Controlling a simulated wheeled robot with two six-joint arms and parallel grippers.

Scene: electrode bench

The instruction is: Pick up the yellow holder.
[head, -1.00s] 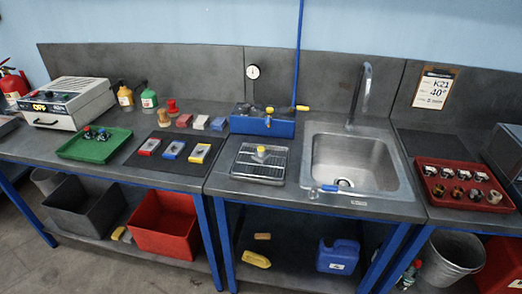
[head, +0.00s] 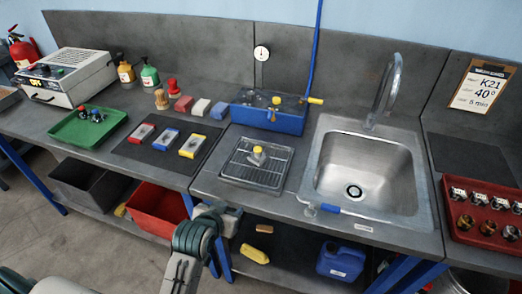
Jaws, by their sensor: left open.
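A yellow-marked block (head: 193,146) with a pale label lies at the right end of a dark mat, beside a blue-marked one (head: 166,139) and a red-marked one (head: 141,133). A small yellow-topped piece (head: 257,155) stands on a wire rack (head: 275,178) left of the sink. I cannot tell for sure which yellow thing is the holder. My left gripper (head: 220,214) is open and appears empty, low in front of the bench's front edge, nearer to me than both. Its fingertips are hard to make out. My right gripper is not in view.
A green tray (head: 66,131) with small capped pieces lies left of the mat. A blue box (head: 290,119) stands behind the rack. The sink (head: 340,185) with its tall tap is to the right. A red bin (head: 150,215) and a yellow object (head: 255,254) are below the bench.

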